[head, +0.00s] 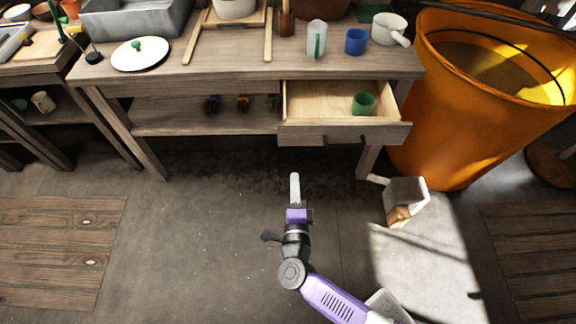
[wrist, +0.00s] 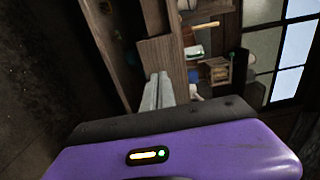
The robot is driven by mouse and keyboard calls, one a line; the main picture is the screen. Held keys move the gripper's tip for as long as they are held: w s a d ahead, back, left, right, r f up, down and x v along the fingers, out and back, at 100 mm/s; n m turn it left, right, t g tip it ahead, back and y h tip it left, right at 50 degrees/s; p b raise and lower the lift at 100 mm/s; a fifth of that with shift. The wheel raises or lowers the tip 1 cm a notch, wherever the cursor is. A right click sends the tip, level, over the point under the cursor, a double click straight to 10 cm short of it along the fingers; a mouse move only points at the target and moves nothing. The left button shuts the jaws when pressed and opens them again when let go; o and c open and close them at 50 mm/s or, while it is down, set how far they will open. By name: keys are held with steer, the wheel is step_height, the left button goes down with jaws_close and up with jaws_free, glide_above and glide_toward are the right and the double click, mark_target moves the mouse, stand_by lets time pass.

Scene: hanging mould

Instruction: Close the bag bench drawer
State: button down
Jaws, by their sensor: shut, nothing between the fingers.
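The bench drawer (head: 343,133) is pulled out at the right side of the wooden bench (head: 250,62), below its top. Its pale inside shows, with a green cup (head: 363,103) in it. A dark handle is on the drawer's front. My gripper (head: 295,178) is shut and empty. In the head view it appears below and left of the drawer front, apart from it in the picture. In the wrist view the pale fingers (wrist: 157,92) point toward wooden boards of the bench, seen sideways; contact there cannot be told.
A large orange bin (head: 450,110) stands right of the bench. A white box-like item (head: 407,196) lies on the floor near the bench's right leg. A blue cup (head: 356,41) and a white pot (head: 389,28) stand on top. Floor left of my arm is clear.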

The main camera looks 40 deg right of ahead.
mark_target(293, 137)
steer(key=b+x, duration=0.1)
steer(key=x, duration=1.2)
steer(key=shift+w+d, duration=0.1)
steer(key=shift+d, duration=0.1)
steer(key=shift+w, duration=0.1)
steer(key=b+x, duration=1.4)
steer(key=x, duration=0.8)
steer(key=shift+d+f, duration=0.1)
steer(key=shift+f, duration=0.1)
steer(key=shift+w+d+r+b, duration=0.1)
steer(key=shift+w+d+b, duration=0.1)
steer(key=shift+b, duration=0.15)
steer(key=shift+w+d+r, duration=0.1)
steer(key=shift+w+r, duration=0.1)
steer(key=shift+r, duration=0.05)
steer(key=shift+d+r, duration=0.1)
